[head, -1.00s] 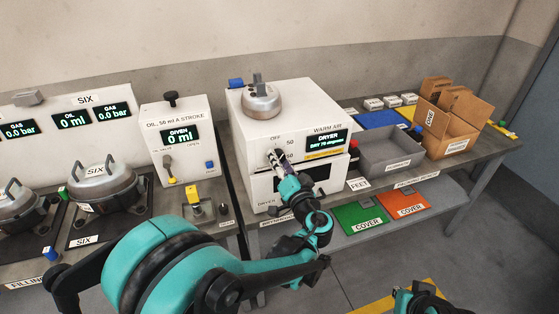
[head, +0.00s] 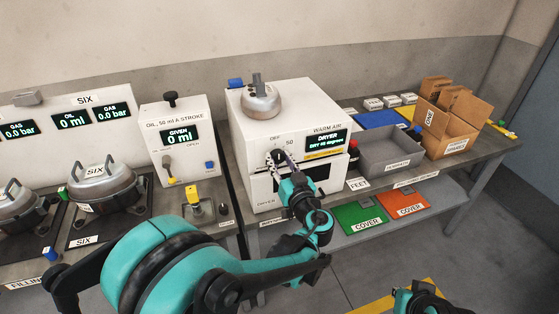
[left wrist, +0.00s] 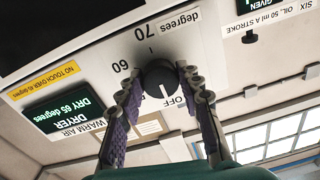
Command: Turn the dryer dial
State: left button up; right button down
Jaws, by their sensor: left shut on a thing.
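The dryer (head: 262,115) is a white box on the bench, with a dial on its front face beside a lit display (head: 326,143). The dial (left wrist: 160,80) is a round black knob with a white pointer mark, among markings OFF, 60 and 70 degrees. The left wrist view is upside down, and its display (left wrist: 63,112) reads DRY 65 degrees. My left gripper (head: 281,158) is at the dial; in the left wrist view its fingers (left wrist: 161,76) are shut on the knob's two sides.
A metal pot (head: 262,100) stands on top of the dryer. A grey tray (head: 392,158) and a cardboard box (head: 447,130) stand to its right on the bench. The oil unit (head: 183,135) is to its left. Green (head: 360,218) and orange (head: 404,203) covers lie on the lower shelf.

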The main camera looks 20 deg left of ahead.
dwell(0.4)
pick_arm(q)
jog(key=o, duration=1.1)
jog(key=shift+o, duration=0.2)
jog(key=v, duration=1.2)
